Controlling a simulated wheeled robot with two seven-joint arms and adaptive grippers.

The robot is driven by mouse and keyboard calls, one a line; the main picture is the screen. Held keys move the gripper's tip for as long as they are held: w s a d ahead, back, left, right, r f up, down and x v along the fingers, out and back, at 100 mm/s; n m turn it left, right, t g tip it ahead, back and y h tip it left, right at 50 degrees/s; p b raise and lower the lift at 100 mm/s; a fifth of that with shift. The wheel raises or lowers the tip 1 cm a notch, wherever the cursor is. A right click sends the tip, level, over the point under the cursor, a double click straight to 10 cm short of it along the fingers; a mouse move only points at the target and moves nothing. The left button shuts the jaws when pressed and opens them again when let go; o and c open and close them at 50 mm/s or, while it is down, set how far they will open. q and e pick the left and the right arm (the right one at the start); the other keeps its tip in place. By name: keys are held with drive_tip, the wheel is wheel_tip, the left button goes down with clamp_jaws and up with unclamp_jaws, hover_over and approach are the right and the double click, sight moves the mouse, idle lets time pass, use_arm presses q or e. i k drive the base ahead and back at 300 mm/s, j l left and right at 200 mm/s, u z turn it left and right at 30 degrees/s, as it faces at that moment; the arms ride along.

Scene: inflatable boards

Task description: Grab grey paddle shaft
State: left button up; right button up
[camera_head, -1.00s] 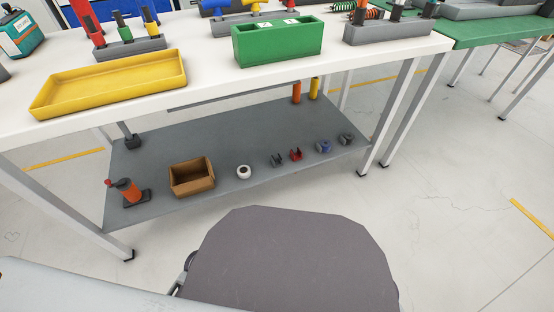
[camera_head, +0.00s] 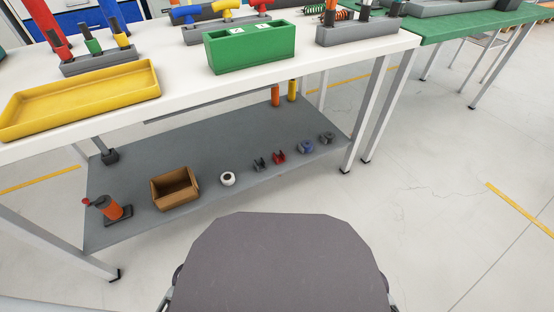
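I cannot make out a grey paddle shaft for certain in the head view. Slim upright parts stand in grey holders on the white table: a holder at the left (camera_head: 98,62) carries red, green and blue pieces, and a holder at the right (camera_head: 357,32) carries dark and orange pieces. A grey holder at the back (camera_head: 212,33) bears yellow, blue and red parts. Neither of my grippers is in view.
The white table (camera_head: 185,95) bears a yellow tray (camera_head: 85,92) and a green box (camera_head: 252,50). Its grey lower shelf (camera_head: 225,145) holds an open brown box (camera_head: 175,188), an orange pump-like item (camera_head: 110,207) and several small parts. A green table (camera_head: 470,22) stands right. Floor at right is clear.

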sight(97, 140)
drive_tip(key=u, duration=1.6)
drive_tip(key=i+j+z, duration=0.2)
drive_tip(key=j+z, duration=0.25)
drive_tip(key=j, duration=0.4)
drive_tip(key=i+j+z, duration=0.1)
drive_tip(key=j+z, duration=0.35)
drive_tip(key=j, duration=0.45)
drive_tip(key=j+z, duration=0.5)
drive_tip(key=j, duration=0.4)
drive_tip(key=j+z, duration=0.3)
drive_tip(key=j, duration=0.25)
drive_tip(key=k+j+z, duration=0.15)
drive_tip(key=j+z, duration=0.15)
drive_tip(key=j, duration=0.2)
